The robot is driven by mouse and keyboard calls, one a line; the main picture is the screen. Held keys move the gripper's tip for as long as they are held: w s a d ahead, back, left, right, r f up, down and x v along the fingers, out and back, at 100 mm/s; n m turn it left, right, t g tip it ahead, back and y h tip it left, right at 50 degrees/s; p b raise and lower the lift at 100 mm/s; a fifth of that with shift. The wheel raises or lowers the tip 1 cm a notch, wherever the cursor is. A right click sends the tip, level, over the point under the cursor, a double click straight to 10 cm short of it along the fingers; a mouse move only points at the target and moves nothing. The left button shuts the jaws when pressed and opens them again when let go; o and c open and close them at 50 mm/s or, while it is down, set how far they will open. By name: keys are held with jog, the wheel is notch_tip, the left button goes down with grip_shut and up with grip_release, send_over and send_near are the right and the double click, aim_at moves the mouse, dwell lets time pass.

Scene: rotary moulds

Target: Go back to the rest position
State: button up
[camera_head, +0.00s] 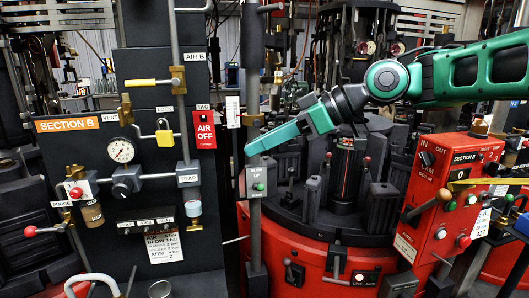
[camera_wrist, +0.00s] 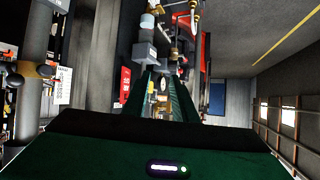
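My gripper (camera_head: 252,149) is in the middle of the head view, at the end of my green arm that comes in from the upper right. Its teal fingers point left and slightly down, in front of a grey vertical post. In the wrist view my gripper (camera_wrist: 162,80) shows two dark green fingers with a gap between them. It is open, and nothing is held between the fingers. Whether the fingers touch the post cannot be told.
A dark Section B panel (camera_head: 150,215) with a gauge (camera_head: 121,150), a yellow padlock (camera_head: 165,136) and a red AIR OFF tag (camera_head: 204,130) stands left. The round mould machine (camera_head: 330,262) is below my arm. A red control box (camera_head: 433,205) stands right.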

jog(key=s+d+f+m+t+h, duration=0.1)
jog(key=d+f+m+h, duration=0.5)
jog(key=d, duration=0.6)
jog(key=s+d+f+m+t+h, duration=0.15)
jog(key=d+f+m, duration=0.25)
jog(key=d+f, duration=0.6)
jog(key=s+d+f+m+g+h, duration=0.2)
jog(key=s+d+f+m, duration=0.2)
jog(key=s+d, duration=0.5)
jog(key=s+d+f+m+g+h, duration=0.2)
jog(key=s+d+f+m, duration=0.3)
jog(key=s+d, duration=0.5)
jog(key=s+m+g, duration=0.1)
jog(key=s+m, duration=0.1)
jog(key=s, duration=0.1)
jog(key=shift+s+d, duration=0.15)
jog(key=shift+s, duration=0.25)
jog(key=shift+w+f, duration=0.3)
jog(key=shift+w, duration=0.35)
